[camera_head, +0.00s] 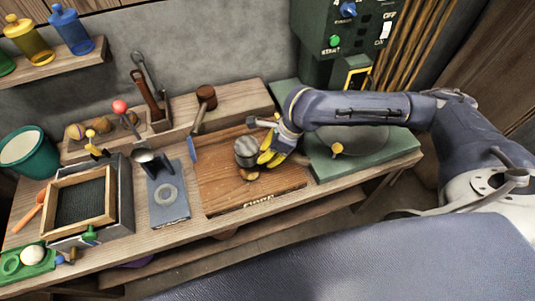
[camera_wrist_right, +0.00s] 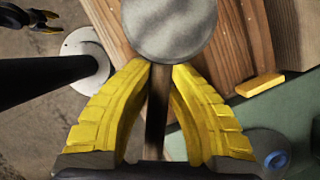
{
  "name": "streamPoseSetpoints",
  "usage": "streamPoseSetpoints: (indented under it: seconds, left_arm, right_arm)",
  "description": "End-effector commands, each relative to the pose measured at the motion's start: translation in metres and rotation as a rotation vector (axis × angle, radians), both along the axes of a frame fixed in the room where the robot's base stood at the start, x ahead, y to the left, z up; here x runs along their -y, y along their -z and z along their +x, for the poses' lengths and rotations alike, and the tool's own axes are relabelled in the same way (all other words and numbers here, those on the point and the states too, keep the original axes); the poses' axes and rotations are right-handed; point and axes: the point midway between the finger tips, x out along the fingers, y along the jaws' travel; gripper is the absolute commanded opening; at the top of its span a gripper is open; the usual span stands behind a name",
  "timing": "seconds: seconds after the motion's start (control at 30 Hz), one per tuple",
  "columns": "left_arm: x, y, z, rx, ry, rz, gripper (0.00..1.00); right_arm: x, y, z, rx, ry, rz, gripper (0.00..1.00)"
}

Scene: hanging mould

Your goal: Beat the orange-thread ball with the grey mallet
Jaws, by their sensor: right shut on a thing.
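My right gripper (camera_head: 268,156) has yellow fingers and is shut on the handle of the grey mallet (camera_head: 246,151), over the wooden board (camera_head: 223,187). In the right wrist view the round grey mallet head (camera_wrist_right: 168,22) is beyond the fingertips (camera_wrist_right: 160,68), with the handle between the fingers. A small brownish-orange ball (camera_head: 249,175) is on the board just below the mallet head, partly hidden by it; its thread colour is too small to tell. Whether mallet and ball touch, I cannot tell. My left gripper (camera_wrist_right: 52,21) seems to show small at the wrist view's top left, fingers apart.
A wooden-framed screen (camera_head: 80,202) and a blue-grey plate with a ring (camera_head: 168,192) lie left of the board. A brown mallet (camera_head: 206,97) and tool rack stand behind. Several other balls (camera_head: 77,131) sit at the back left.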

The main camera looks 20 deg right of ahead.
Motion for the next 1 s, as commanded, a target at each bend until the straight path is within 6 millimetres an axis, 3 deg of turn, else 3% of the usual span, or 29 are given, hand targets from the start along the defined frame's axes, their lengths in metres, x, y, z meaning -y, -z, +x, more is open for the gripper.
streamPoseSetpoints:
  seconds: [0.33,0.47,0.8,1.0]
  left_arm:
    - [0.0,0.0,0.0,0.0,0.0,0.0,0.44]
    - [0.0,0.0,0.0,0.0,0.0,0.0,0.44]
    - [0.0,0.0,0.0,0.0,0.0,0.0,0.44]
    - [0.0,0.0,0.0,0.0,0.0,0.0,0.44]
  right_arm:
    - [0.0,0.038,0.0,0.0,0.0,0.0,0.0]
    - [0.0,0.035,0.0,0.002,-0.001,0.0,0.0]
    - [0.0,0.0,0.0,0.003,-0.001,0.0,0.0]
    - [0.0,-0.003,0.0,0.0,0.0,0.0,0.0]
